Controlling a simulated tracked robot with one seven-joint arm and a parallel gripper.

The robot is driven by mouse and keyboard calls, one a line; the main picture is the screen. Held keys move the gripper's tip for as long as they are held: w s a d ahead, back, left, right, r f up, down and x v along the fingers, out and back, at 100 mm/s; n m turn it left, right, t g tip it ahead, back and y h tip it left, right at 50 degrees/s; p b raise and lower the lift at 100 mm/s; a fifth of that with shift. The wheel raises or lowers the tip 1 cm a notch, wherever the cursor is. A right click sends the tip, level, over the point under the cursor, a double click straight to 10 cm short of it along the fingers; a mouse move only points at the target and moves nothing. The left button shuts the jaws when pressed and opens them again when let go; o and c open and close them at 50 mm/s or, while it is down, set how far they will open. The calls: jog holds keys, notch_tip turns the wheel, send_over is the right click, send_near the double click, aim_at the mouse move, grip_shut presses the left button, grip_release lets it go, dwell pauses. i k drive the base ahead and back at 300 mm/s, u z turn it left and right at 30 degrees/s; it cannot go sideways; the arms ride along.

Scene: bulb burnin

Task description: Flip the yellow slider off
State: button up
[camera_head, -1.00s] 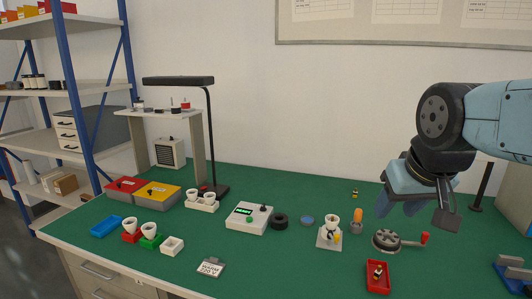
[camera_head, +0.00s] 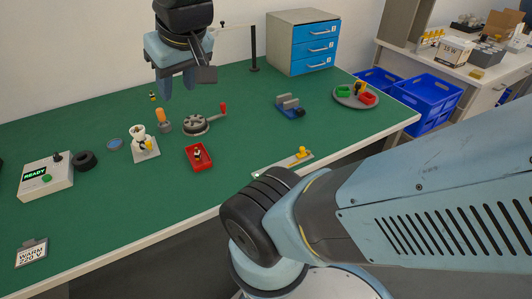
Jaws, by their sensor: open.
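My gripper (camera_head: 178,86) is raised over the back left of the green table, fingers pointing down, open and empty. A small yellow piece (camera_head: 302,153) sits on a flat light plate (camera_head: 283,164) near the table's front edge, partly behind my arm. It may be the yellow slider, but its setting is too small to read. My gripper is well to the left of it and higher, touching nothing.
A red tray (camera_head: 208,164), a round grey device with a red-handled crank (camera_head: 195,124) and a blue fixture (camera_head: 291,112) stand on the table (camera_head: 250,105). A turntable with coloured cups (camera_head: 345,102) is at right, a blue drawer cabinet (camera_head: 304,52) behind. A READY box (camera_head: 45,178) is at left.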

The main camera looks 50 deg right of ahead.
aim_at(301, 149)
jog(key=z, duration=0.75)
jog(key=k, duration=0.95)
jog(key=z, duration=0.25)
jog(key=i, duration=1)
jog(key=z, duration=0.5)
